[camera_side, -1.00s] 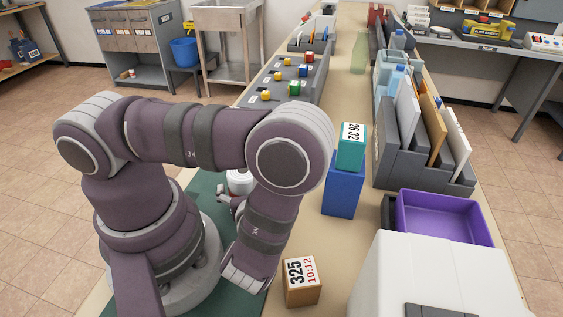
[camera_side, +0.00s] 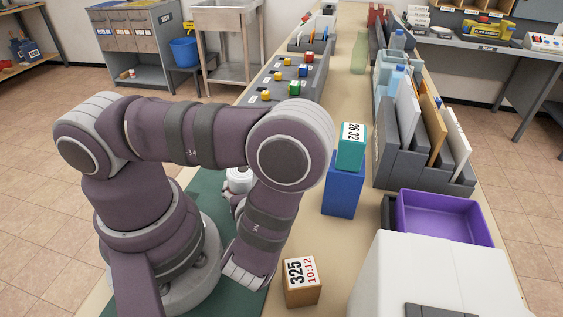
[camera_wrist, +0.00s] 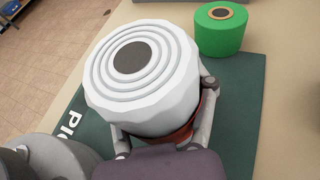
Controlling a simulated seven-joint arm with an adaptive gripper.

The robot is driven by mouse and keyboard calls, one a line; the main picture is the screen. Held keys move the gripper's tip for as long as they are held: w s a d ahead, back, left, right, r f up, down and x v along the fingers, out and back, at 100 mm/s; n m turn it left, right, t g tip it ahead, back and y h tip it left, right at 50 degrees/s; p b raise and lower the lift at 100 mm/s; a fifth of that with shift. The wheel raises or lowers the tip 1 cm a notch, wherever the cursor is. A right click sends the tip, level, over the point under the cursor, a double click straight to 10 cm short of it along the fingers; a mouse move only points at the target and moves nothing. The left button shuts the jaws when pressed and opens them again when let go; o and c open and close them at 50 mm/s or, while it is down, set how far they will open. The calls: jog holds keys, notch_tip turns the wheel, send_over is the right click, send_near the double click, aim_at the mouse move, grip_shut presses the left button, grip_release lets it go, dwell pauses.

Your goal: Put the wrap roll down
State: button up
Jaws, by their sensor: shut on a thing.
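The wrap roll (camera_wrist: 130,65), white with raised rings around a dark core on its end, fills the middle of the wrist view. My gripper (camera_wrist: 163,110) is shut on it, with fingers on both sides of the roll. A reddish-brown part shows below the white end, between the fingers. In the side view the roll (camera_side: 239,180) is mostly hidden behind my arm, above the green mat (camera_side: 205,205). Whether its bottom touches the mat cannot be seen.
A green roll (camera_wrist: 221,35) stands close by at the mat's far edge. A blue box (camera_side: 342,190) with a teal block (camera_side: 351,150) on top, a brown number block (camera_side: 302,283) and a purple tray (camera_side: 440,215) stand on the table. Bare mat (camera_wrist: 240,110) lies right of the roll.

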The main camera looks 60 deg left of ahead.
notch_tip(320, 180, up, 9)
jog(key=shift+r, duration=0.1)
jog(key=shift+w+r, duration=0.2)
jog(key=shift+r, duration=0.05)
jog(key=w+d+r+m+t+h, duration=0.3)
jog(key=w+r+m+t, duration=0.1)
jog(key=w, duration=0.3)
jog(key=w+d+r+m+t+h, duration=0.2)
jog(key=w+r+m+t, duration=0.15)
jog(key=w, duration=0.35)
jog(key=d+m+h, duration=0.1)
jog(key=d+h, duration=0.1)
jog(key=d, duration=0.7)
jog(key=w+a+r+m+t+h, duration=0.1)
jog(key=w+a+m+h, duration=0.15)
jog(key=w, duration=0.95)
jog(key=a+m+h, duration=0.2)
jog(key=a+m, duration=0.1)
jog(key=a, duration=0.9)
jog(key=shift+t+h, duration=0.25)
jog(key=shift+t, duration=0.2)
jog(key=f, duration=1.8)
jog(key=shift+d+f, duration=0.25)
jog(key=shift+f, duration=0.1)
jog(key=o, duration=1)
jog(key=shift+o, duration=0.2)
